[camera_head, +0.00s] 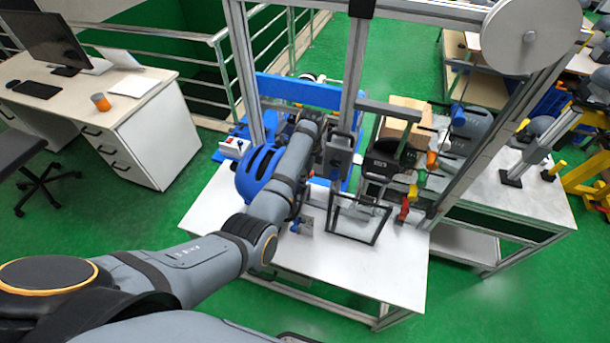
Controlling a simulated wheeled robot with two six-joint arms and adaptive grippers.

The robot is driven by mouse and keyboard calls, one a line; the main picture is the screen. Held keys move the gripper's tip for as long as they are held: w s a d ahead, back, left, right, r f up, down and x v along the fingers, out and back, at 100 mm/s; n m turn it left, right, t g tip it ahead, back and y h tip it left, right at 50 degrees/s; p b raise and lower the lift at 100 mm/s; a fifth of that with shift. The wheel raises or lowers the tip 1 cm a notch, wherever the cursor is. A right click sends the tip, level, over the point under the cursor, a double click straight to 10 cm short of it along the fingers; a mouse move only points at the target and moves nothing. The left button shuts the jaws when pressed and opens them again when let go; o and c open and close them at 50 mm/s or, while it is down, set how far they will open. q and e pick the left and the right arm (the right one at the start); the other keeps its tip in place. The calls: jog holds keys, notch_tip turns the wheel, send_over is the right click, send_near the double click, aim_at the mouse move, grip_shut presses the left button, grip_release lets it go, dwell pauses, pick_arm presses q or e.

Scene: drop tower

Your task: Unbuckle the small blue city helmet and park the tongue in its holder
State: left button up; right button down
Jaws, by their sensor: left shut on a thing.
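The blue helmet (257,172) with dark vents sits on the white table of the drop tower, and my left forearm covers its right side. My left arm reaches over the table from the left. Its gripper (321,150) is at the far end of the forearm, just right of the helmet, beside the tower's upright. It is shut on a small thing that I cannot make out. The strap, the buckle and its tongue are hidden or too small to tell. A small blue piece by a metal plate (304,227) stands at the front; I cannot tell whether it is the holder.
The tower's metal uprights (354,70) and a grey carriage (338,158) stand close to my left gripper. A black open frame (357,222) is right of the helmet. A dark instrument (383,168) stands farther right. The table's front right part (400,280) is clear.

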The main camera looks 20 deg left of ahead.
pick_arm(q)
jog(key=shift+f, duration=0.15)
pick_arm(e)
jog(key=shift+d, duration=0.15)
pick_arm(q)
jog(key=shift+f, duration=0.3)
jog(key=shift+s+a+f+b, duration=0.15)
jog(key=shift+f+b, duration=0.3)
jog(key=shift+f, duration=0.45)
pick_arm(e)
jog(key=shift+s+d+f, duration=0.15)
jog(key=shift+f, duration=0.3)
jog(key=shift+a, duration=0.25)
pick_arm(q)
jog(key=shift+f, duration=0.15)
pick_arm(e)
jog(key=shift+r, duration=0.2)
pick_arm(q)
jog(key=o, duration=1)
jog(key=shift+c, duration=0.2)
jog(key=r, duration=0.8)
jog(key=d+r, duration=0.1)
jog(key=r, duration=0.3)
pick_arm(e)
jog(key=shift+d, duration=0.15)
